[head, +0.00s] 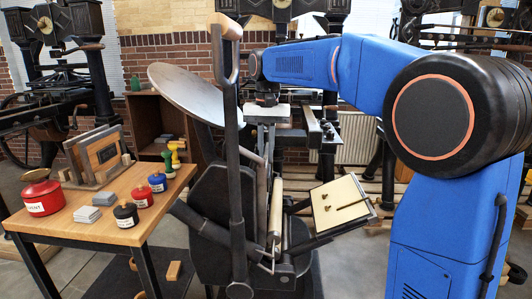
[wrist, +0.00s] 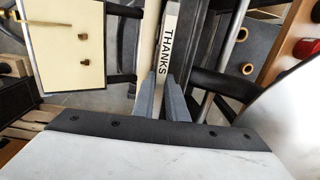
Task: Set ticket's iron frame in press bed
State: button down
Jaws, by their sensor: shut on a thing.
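My gripper (wrist: 161,88) is shut on a narrow frame (wrist: 168,40) seen nearly edge-on in the wrist view. A white label on its edge reads THANKS. In the head view my wrist is over the middle of the black hand press (head: 220,195), behind its upright lever. The held frame is hard to make out there. The press bed is mostly hidden by the lever and press parts, so I cannot tell whether the frame touches it. I see no ticket that I can make out clearly.
A large round disc (head: 185,92) tilts at the press's upper left. A cream board (head: 340,205) with small pins slopes at its right. The wooden table (head: 75,225) at left holds a wooden rack (head: 75,160), labelled tins and grey blocks. Other presses stand behind.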

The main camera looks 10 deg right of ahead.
jog(key=shift+f, duration=0.2)
dwell(0.4)
jog(key=c, duration=1.7)
grip_release()
jog(key=shift+o, duration=0.6)
jog(key=shift+r, duration=0.2)
jog(key=shift+r, duration=2.1)
jog(key=shift+d, duration=0.1)
jog(key=s+d+r, duration=0.2)
jog(key=d+r, duration=0.2)
jog(key=d, duration=0.3)
jog(key=shift+s+d, duration=0.2)
jog(key=shift+s, duration=0.05)
